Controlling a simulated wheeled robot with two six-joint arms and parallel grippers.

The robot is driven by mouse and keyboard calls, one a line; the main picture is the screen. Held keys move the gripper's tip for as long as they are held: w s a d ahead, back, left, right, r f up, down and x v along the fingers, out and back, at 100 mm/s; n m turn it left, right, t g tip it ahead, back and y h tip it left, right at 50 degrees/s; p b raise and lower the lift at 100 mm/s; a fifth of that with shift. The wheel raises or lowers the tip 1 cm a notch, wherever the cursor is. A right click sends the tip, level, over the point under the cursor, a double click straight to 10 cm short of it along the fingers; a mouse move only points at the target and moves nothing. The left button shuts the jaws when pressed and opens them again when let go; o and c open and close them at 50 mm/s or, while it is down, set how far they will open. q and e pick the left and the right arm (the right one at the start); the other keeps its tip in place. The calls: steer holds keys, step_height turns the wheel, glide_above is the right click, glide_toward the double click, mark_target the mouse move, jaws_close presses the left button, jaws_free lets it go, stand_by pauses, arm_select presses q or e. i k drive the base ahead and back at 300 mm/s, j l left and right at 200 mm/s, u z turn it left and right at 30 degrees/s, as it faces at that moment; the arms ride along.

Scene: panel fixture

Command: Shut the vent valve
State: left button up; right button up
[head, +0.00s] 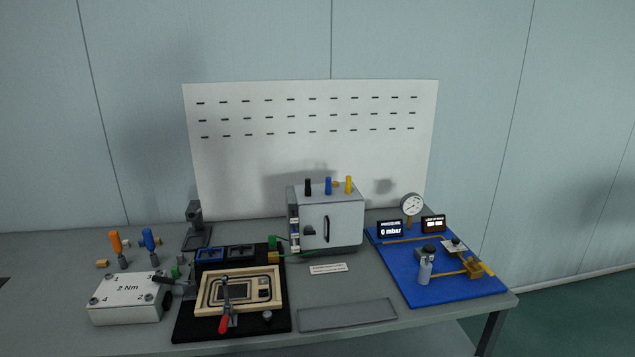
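The blue board (418,290) lies on the right side of the table. It carries a round white gauge (411,204), a small display reading 0 mbar (390,229) and brass-coloured pipes. At its right edge a brass valve-like block (473,268) has a yellow lever (487,268) slanting down to the right. I take this for the vent valve, but its label is too small to read. Whether it is open or shut cannot be told. Neither of my grippers is in view.
A grey cabinet (345,222) stands mid-table, left of the board. A wooden-coloured fixture (207,301) with a red-handled clamp (223,324) and a white box (126,297) are at left. A grey mat (347,315) lies bare in front.

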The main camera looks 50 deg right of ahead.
mark_target(482, 264)
steer(key=z, duration=1.65)
steer(key=i+l+z, duration=0.35)
steer(key=l, duration=0.2)
steer(key=i+l+z, duration=0.3)
steer(key=i+l, duration=0.1)
steer(key=l, duration=0.05)
